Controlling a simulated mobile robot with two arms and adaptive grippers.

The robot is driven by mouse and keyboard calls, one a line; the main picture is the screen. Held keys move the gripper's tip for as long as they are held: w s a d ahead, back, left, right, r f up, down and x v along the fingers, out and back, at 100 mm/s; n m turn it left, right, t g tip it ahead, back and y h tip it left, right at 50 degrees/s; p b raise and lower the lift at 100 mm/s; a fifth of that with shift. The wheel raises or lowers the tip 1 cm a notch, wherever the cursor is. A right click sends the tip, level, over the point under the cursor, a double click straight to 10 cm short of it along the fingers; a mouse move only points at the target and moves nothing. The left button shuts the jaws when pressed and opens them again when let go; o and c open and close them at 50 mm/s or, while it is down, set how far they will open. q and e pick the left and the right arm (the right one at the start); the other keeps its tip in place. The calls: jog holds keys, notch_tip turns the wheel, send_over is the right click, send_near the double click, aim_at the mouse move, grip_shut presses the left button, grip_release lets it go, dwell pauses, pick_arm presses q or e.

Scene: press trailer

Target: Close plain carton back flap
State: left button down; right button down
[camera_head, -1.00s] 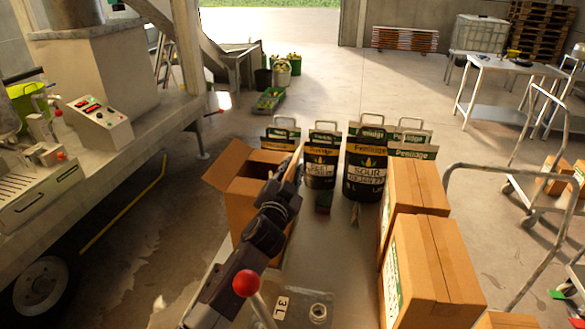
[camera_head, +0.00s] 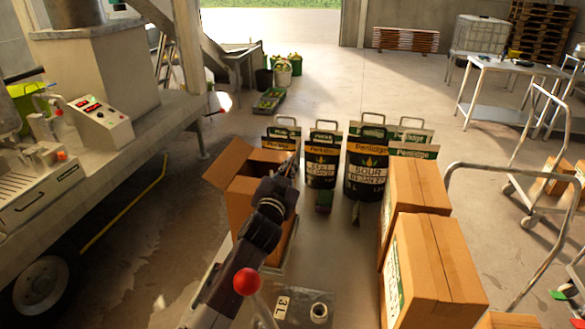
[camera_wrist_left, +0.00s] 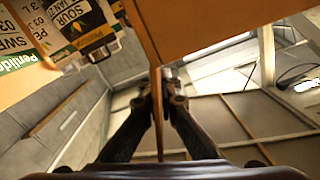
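The plain carton (camera_head: 239,212) stands open on the left of the grey worktop in the head view. Its left flap (camera_head: 228,161) tilts outward, and another flap (camera_head: 266,160) shows at the back. My left gripper (camera_head: 291,166) is at the carton's upper right, its arm hiding much of the opening. In the left wrist view a thin cardboard flap (camera_wrist_left: 157,115) runs edge-on between the fingers, which look closed against both faces. I cannot tell for certain which flap it is. A broad cardboard panel (camera_wrist_left: 215,22) lies above. My right gripper is not in view.
Several dark-labelled bags (camera_head: 367,165) stand just behind and right of the carton. Closed cartons (camera_head: 432,265) line the worktop's right side. A machine with a control box (camera_head: 100,122) is at the left, and a metal trolley rail (camera_head: 500,170) at the right.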

pick_arm(q)
jog(key=shift+w+a+r+n, duration=0.1)
jog(key=shift+a+n, duration=0.45)
jog(key=shift+n, duration=0.65)
jog(key=shift+w+a+n, duration=0.1)
jog(key=shift+a+n, duration=0.4)
jog(key=shift+n, duration=0.7)
jog(key=c, duration=2.6)
grip_release()
jog(key=o, duration=0.4)
jog(key=s+a, duration=0.2)
jog(key=s, duration=0.9)
jog(key=shift+s+a, duration=0.2)
jog(key=shift+s, duration=0.2)
